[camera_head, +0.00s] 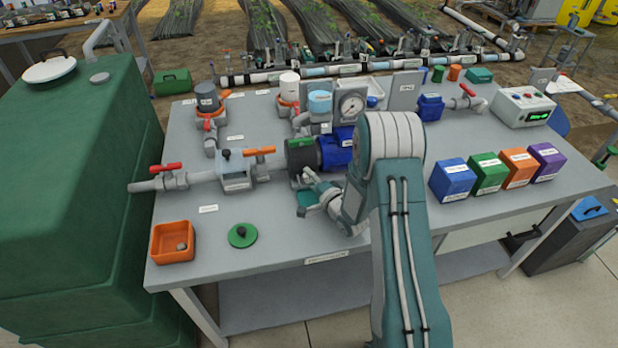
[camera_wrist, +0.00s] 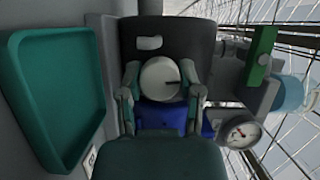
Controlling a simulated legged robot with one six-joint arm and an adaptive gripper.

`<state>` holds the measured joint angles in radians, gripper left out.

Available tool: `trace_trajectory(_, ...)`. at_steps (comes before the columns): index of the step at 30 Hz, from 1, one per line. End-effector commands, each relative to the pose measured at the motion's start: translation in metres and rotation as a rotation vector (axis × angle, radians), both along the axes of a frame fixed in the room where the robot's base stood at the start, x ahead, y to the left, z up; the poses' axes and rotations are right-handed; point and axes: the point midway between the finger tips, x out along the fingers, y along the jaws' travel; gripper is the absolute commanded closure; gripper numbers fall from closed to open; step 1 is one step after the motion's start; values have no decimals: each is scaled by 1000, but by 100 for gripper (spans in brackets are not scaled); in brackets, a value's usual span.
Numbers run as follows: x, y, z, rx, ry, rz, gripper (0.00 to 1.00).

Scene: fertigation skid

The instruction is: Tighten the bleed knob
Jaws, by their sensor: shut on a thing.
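The bleed knob looks like a round pale grey cap (camera_wrist: 158,78) with a thin dark line on its face, in the middle of the wrist view. My gripper (camera_wrist: 160,84) has one finger on each side of it and is shut on it. A dark housing (camera_wrist: 168,37) and a blue body (camera_wrist: 160,117) lie behind the knob. In the head view my gripper (camera_head: 309,192) is low in front of the pump, with its dark housing (camera_head: 301,155) and blue motor (camera_head: 337,147). The knob cannot be made out there.
A teal tray (camera_wrist: 50,95) lies beside my gripper in the wrist view. A pressure gauge (camera_head: 351,106) stands behind the pump. Orange-handled valve piping (camera_head: 235,170) is at left. Coloured boxes (camera_head: 453,180) stand at right. The bench front holds an orange bin (camera_head: 162,252) and green disc (camera_head: 243,240).

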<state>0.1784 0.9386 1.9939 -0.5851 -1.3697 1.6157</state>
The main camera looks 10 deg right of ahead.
Motion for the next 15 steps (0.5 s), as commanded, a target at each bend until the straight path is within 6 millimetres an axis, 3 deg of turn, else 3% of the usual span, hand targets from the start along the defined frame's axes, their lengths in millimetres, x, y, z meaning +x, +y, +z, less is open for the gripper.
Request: trace_trajectory(15, 0, -3, -4, 92, 11, -9, 100)
